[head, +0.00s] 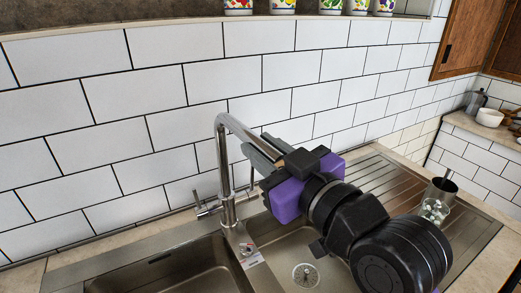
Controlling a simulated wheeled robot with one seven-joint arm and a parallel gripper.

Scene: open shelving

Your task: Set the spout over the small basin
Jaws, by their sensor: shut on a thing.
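The tap's spout (238,126) is a chrome tube that rises from the sink's rear rim, bends over and reaches right, above the right-hand basin (269,229). That basin looks like the smaller one and shows a round drain. The left-hand basin (185,268) is partly cut off by the picture's lower edge. My gripper (258,150) has grey fingers and a purple and black body; it is shut on the spout near its outer end. The spout's tip is hidden behind the gripper.
A tap lever (205,210) sticks out left of the tap's base. A ribbed drainboard (388,189) lies to the right, with a metal cup (440,190) and a glass (434,212) on it. The white tiled wall (160,80) stands close behind the tap.

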